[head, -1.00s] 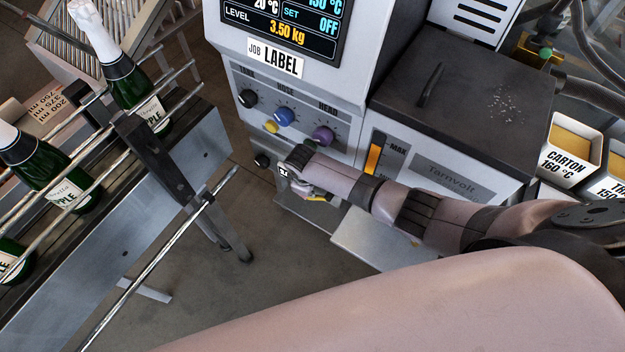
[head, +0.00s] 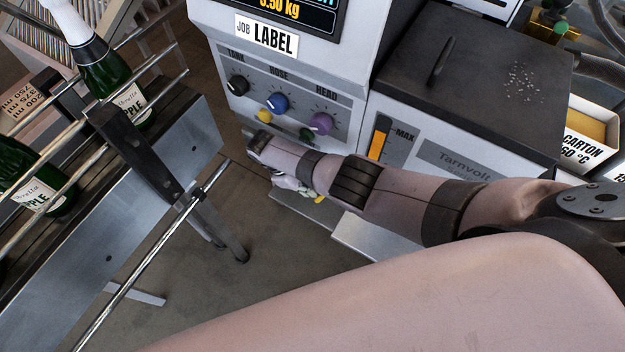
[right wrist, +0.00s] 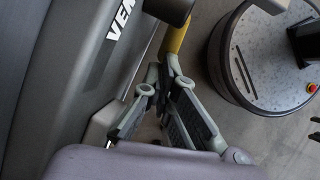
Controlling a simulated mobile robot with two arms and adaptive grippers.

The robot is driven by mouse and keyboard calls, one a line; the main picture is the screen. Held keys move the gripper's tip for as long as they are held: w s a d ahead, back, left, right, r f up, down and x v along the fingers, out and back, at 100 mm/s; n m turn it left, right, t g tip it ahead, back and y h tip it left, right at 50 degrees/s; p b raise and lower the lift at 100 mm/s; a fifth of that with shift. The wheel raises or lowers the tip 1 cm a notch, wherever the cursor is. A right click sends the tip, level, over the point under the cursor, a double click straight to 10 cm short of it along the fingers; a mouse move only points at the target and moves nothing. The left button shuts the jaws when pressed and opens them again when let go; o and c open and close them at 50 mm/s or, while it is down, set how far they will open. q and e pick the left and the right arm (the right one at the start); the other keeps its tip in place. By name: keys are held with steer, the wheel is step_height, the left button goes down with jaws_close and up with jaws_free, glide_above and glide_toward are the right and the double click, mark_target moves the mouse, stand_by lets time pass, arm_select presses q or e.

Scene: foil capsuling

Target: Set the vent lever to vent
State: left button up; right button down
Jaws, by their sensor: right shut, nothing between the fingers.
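A yellow part (right wrist: 177,38), which looks like the vent lever's handle, hangs at the top centre of the right wrist view, below a dark rounded part. A white label beginning "VEN" (right wrist: 119,20) is to its left, on a dark panel; the rest is cut off. My right gripper (right wrist: 163,76) is shut and empty, its fingertips just below the yellow part; I cannot tell whether they touch. In the head view my right gripper (head: 290,184) is low at the machine's front, partly hidden by my wrist, with a yellow bit (head: 319,199) beside it. My left gripper is out of view.
The grey glue machine (head: 345,85) carries the TANK, HOSE and HEAD knobs (head: 280,102) above my wrist. A conveyor (head: 165,165) with green bottles and metal rails stands at the left. Open floor (head: 270,265) lies between them.

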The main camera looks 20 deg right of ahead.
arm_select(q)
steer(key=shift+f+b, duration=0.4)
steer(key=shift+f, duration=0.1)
arm_select(e)
steer(key=shift+s+d+f, duration=0.25)
steer(key=shift+s+f, duration=0.05)
steer(key=shift+f, duration=0.25)
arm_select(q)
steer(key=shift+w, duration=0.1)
